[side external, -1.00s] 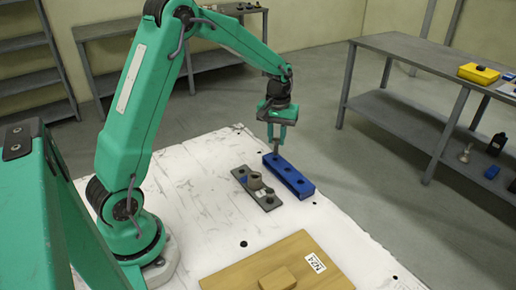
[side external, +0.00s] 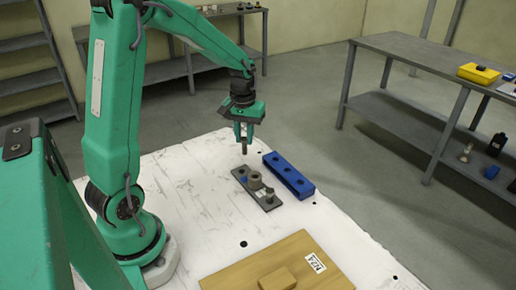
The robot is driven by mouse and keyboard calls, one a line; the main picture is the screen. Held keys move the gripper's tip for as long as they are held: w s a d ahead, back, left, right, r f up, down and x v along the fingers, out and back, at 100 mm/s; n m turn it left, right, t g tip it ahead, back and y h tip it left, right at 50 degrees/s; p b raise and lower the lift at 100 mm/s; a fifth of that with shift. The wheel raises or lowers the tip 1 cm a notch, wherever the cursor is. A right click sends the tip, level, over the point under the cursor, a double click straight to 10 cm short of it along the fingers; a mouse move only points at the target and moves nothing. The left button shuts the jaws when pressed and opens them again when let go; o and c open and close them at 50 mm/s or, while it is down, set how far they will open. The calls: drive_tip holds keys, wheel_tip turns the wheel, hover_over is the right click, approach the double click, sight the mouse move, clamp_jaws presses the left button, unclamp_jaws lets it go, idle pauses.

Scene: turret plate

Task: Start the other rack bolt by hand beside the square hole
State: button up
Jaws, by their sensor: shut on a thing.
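My gripper (side external: 244,136) is shut on a thin dark bolt (side external: 244,148), which hangs upright below the fingers. It is above the far left end of the grey plate (side external: 261,203), with a small gap between. The plate carries a round raised part near its middle, a small post near its front right end and a small blue piece at the left. The square hole is too small to make out. The blue rack (side external: 290,177) lies just right of the plate, with several dark round holes in its top.
A wooden board (side external: 240,275) with a raised block and a white label lies at the front of the white table (side external: 205,200). The tabletop left of the plate is clear. A grey bench (side external: 410,52) with a yellow box (side external: 478,73) stands apart at right.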

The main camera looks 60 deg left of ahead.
drive_tip(key=shift+s+a+r, duration=0.1)
drive_tip(key=shift+s, duration=0.45)
drive_tip(key=shift+f, duration=2.85)
